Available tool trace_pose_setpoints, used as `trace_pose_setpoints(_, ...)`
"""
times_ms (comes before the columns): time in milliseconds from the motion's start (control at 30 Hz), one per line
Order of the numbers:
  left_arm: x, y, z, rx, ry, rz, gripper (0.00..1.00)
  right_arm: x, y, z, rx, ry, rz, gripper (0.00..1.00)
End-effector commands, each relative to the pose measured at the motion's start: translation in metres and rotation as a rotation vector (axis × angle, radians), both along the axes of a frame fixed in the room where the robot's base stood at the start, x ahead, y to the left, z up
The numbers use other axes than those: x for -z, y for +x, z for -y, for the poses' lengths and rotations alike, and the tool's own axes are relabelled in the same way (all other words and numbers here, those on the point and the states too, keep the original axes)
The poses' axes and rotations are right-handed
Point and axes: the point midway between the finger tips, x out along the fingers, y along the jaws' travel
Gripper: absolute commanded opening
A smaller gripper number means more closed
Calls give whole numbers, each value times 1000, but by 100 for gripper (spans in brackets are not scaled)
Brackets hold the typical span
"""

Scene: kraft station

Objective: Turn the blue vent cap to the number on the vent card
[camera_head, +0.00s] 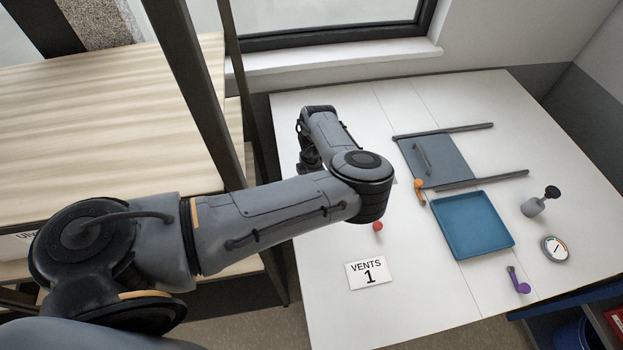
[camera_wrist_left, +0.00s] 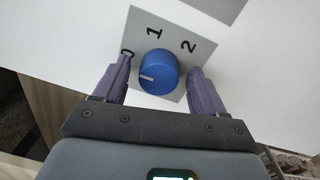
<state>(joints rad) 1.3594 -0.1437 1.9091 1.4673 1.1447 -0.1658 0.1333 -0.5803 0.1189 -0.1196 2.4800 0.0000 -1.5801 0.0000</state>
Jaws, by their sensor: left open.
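The blue vent cap (camera_wrist_left: 158,74) sits on a grey dial plate (camera_wrist_left: 172,22) marked 0, 1 and 2 in the left wrist view. Its short white mark is on the left side of its top, roughly toward the 0, which the left finger partly covers. My left gripper (camera_wrist_left: 160,68) is open, with one finger on each side of the cap; contact is not clear. In the head view my arm hides the cap. The white vent card (camera_head: 370,273) reads "VENTS 1" and lies near the table's front left. My right gripper is in neither view.
A blue tray (camera_head: 473,226), a grey-blue panel between dark rails (camera_head: 436,160), an orange handle (camera_head: 419,190), a red knob (camera_head: 378,227), a round gauge (camera_head: 555,249), a purple handle (camera_head: 518,281) and a grey valve (camera_head: 534,206) share the white table. Its front is largely clear.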

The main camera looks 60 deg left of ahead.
Motion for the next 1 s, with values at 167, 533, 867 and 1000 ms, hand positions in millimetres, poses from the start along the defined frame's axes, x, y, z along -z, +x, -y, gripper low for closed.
trace_pose_setpoints(167, 0, 0, 0, 0, 0, 0, 58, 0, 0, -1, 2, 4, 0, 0)
trace_pose_setpoints(533, 0, 0, 0, 1, 0, 0, 15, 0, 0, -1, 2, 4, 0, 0)
trace_pose_setpoints(867, -1, 0, 0, 83, 1, -1, 15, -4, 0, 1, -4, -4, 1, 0)
trace_pose_setpoints(1000, -2, -1, 0, 174, 0, -2, 15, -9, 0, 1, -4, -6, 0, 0)
